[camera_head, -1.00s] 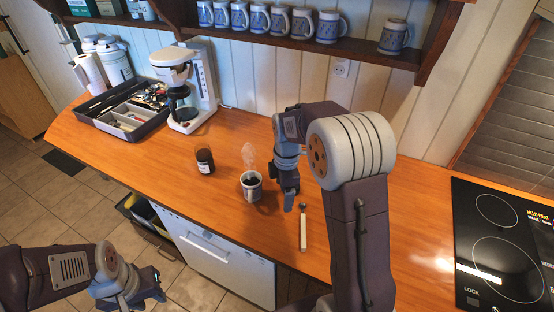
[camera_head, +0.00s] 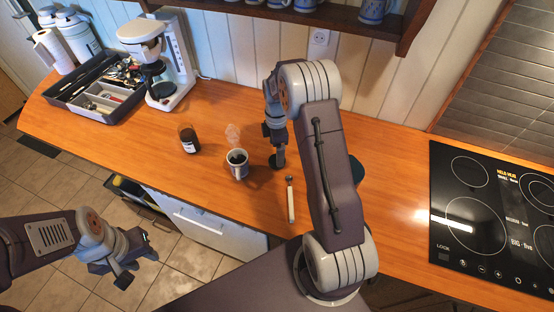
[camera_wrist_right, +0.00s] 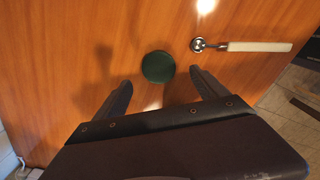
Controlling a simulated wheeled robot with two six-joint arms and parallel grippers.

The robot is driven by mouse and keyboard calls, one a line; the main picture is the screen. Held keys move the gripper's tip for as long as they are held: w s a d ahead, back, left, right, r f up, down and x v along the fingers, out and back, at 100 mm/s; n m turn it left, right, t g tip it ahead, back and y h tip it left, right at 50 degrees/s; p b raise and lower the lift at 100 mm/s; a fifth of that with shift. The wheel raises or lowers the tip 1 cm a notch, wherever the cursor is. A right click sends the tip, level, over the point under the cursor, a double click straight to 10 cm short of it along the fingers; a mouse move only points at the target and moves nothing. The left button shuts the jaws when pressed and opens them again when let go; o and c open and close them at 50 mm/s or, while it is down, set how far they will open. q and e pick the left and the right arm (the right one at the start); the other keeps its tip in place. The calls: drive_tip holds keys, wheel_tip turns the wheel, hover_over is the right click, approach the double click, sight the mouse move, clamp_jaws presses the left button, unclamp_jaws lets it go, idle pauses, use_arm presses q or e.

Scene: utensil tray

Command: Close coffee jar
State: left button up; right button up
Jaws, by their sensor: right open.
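The coffee jar (camera_head: 188,140) is a small dark glass jar with a pale label, upright on the wooden counter. A dark green round lid (camera_wrist_right: 158,67) lies on the counter in the right wrist view. My right gripper (camera_wrist_right: 160,92) is open and empty above the counter, with the lid ahead of its fingertips and between their lines. In the head view my right gripper (camera_head: 278,160) is right of the mug, and I cannot make out the lid there. My left gripper (camera_head: 137,266) looks open and empty, over the floor in front of the counter.
A steaming mug (camera_head: 238,168) stands between the jar and my right gripper. A coffee scoop (camera_head: 290,202) lies close by; its pale handle (camera_wrist_right: 260,46) points right in the wrist view. The utensil tray (camera_head: 100,112), coffee maker (camera_head: 176,70) and cooktop (camera_head: 470,240) stand farther off.

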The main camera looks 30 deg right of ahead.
sight(272, 159)
drive_tip(key=shift+s+a, duration=0.1)
drive_tip(key=shift+s, duration=0.1)
drive_tip(key=shift+w+f, duration=0.1)
drive_tip(key=shift+f, duration=0.2)
wheel_tip(272, 159, down, 5)
drive_tip(key=shift+w+r+p, duration=0.15)
drive_tip(key=shift+p, duration=0.55)
drive_tip(key=c, duration=1.4)
